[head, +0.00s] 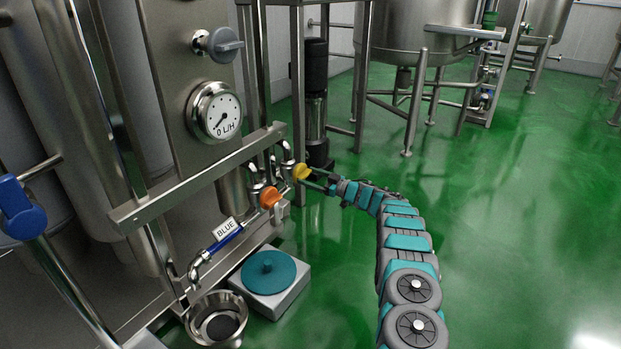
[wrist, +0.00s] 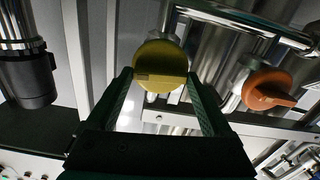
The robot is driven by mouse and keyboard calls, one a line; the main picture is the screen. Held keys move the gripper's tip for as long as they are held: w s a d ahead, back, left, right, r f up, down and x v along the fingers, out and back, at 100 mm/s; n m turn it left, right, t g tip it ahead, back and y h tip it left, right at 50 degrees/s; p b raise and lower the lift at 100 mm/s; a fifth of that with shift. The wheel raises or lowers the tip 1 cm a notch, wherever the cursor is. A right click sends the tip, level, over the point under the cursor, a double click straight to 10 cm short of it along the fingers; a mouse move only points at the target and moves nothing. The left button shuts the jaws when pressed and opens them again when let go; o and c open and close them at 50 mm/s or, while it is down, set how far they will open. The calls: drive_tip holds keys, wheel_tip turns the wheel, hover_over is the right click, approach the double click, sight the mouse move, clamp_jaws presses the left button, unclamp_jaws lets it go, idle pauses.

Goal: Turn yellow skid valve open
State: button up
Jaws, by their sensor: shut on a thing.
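The yellow valve handle (head: 301,171) sits on the pipework at the skid's right end in the head view. In the wrist view the yellow handle (wrist: 160,65) is a round knob with a raised grip, between the fingertips. My gripper (head: 312,176) reaches it from the right. In the wrist view my gripper (wrist: 160,82) has a dark green finger on each side of the knob and is shut on it. The orange valve handle (head: 270,197) is just left of the yellow one; it also shows at the right of the wrist view (wrist: 269,89).
A blue-handled valve with a BLUE label (head: 225,229) is lower left. A flow gauge (head: 214,112) and grey knob (head: 224,45) are on the panel above. A metal rail (head: 200,178) crosses in front. A teal-topped box (head: 270,273) stands below. Green floor is clear at right.

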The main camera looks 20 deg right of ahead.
drive_tip(key=n, duration=0.9)
drive_tip(key=shift+p, duration=0.3)
drive_tip(key=n, duration=0.3)
drive_tip(key=shift+n, duration=0.3)
drive_tip(key=n+p, duration=0.1)
drive_tip(key=n, duration=0.3)
drive_tip(key=shift+f, duration=0.15)
drive_tip(key=o, duration=1.1)
drive_tip(key=shift+o, duration=0.2)
drive_tip(key=shift+s, duration=0.1)
